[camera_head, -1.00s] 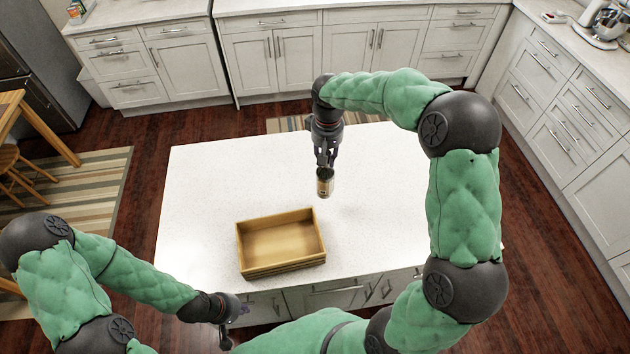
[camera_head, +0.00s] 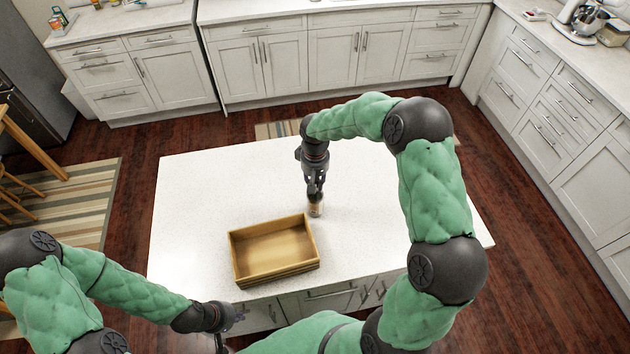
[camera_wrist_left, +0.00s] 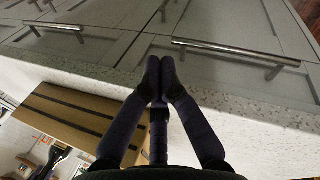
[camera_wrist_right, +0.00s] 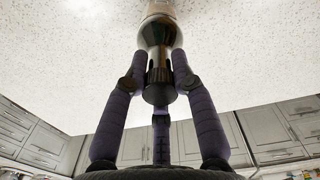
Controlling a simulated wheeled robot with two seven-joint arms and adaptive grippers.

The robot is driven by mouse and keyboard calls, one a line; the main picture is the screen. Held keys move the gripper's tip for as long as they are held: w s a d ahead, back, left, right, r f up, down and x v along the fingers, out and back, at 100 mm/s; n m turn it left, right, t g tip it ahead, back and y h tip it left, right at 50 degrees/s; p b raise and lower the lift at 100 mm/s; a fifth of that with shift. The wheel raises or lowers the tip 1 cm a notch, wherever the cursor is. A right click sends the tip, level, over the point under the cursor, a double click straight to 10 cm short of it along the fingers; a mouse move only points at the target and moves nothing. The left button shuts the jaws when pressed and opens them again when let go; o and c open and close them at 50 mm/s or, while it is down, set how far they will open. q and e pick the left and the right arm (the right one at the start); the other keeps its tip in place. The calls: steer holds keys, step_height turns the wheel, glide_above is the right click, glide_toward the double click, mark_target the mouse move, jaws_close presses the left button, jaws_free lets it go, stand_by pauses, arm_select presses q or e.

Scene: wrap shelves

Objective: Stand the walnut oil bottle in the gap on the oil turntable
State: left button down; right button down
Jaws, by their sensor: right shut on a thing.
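The bottle (camera_head: 315,209), taken as the walnut oil bottle, is small with a dark cap and hangs over the white island top. Whether its base touches the top is unclear. My right gripper (camera_head: 315,192) is shut on it from above. In the right wrist view the fingers (camera_wrist_right: 159,75) close around the neck and black cap of the bottle (camera_wrist_right: 158,33). My left gripper (camera_head: 238,317) is empty near the island's front edge; in the left wrist view its fingertips (camera_wrist_left: 160,68) are together. No turntable can be made out in these views.
An open, empty wooden crate (camera_head: 280,277) stands on the island (camera_head: 205,190), left and in front of the bottle. The island top around it is clear. White cabinets (camera_head: 285,62) and counters line the back and right. A mixer (camera_head: 588,20) stands at far right.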

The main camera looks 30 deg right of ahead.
steer(key=shift+f, duration=0.1)
steer(key=c, duration=1)
jaws_free()
